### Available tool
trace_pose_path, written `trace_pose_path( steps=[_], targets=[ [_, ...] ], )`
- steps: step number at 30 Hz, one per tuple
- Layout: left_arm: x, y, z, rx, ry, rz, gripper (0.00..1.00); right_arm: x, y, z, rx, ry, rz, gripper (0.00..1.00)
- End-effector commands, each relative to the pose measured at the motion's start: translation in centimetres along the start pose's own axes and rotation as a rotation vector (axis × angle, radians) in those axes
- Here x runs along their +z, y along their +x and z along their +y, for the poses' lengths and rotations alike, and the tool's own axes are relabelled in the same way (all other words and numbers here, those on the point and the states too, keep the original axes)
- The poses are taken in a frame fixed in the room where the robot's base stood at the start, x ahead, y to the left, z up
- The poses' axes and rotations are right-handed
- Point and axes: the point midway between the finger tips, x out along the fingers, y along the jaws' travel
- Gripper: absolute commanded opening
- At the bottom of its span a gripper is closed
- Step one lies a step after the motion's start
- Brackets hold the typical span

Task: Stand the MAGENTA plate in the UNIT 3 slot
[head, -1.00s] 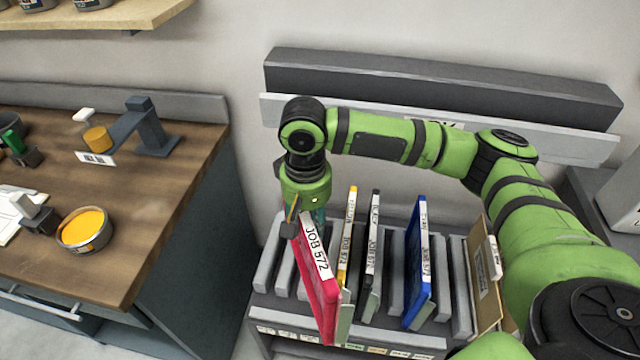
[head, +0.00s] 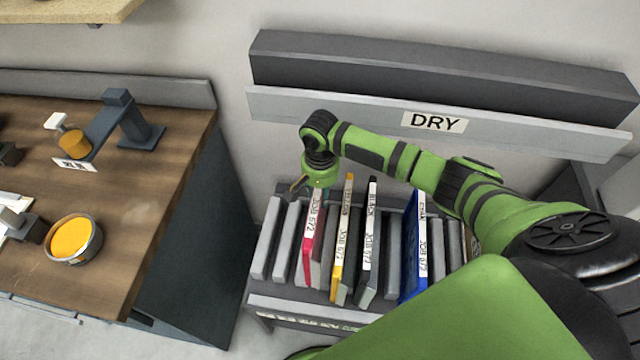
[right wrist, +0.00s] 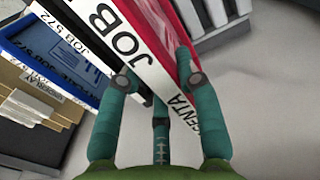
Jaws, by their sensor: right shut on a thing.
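The magenta plate (head: 306,262) is upright in the grey rack (head: 262,285), between grey dividers just left of the yellow plate (head: 338,275). Its white JOB 572 label faces up. My right gripper (head: 318,186) is at the top far end of this plate. In the right wrist view the gripper (right wrist: 158,80) has its teal fingers shut on the labelled edge of the magenta plate (right wrist: 186,45). The slot tags on the rack front are too small to read, and the plate's bottom edge is hidden. My left gripper is out of view.
The black plate (head: 366,275) and blue plate (head: 410,240) stand further right in the rack. A DRY sign (head: 434,122) is on the rail behind. A wooden counter (head: 150,220) with an orange ink tin (head: 73,238) is at left. My arm covers the rack's right end.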

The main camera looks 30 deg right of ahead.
Motion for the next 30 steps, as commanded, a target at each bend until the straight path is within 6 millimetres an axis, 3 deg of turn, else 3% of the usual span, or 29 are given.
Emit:
trace_pose_path(
  steps=[21,30],
  targets=[
    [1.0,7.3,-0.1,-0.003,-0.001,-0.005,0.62,-0.1,6.1,-0.1,-0.001,-0.001,0.002,0.00],
    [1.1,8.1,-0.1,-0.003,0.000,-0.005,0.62,0.0,8.9,-0.1,0.000,-0.001,0.000,0.00]
  ],
)
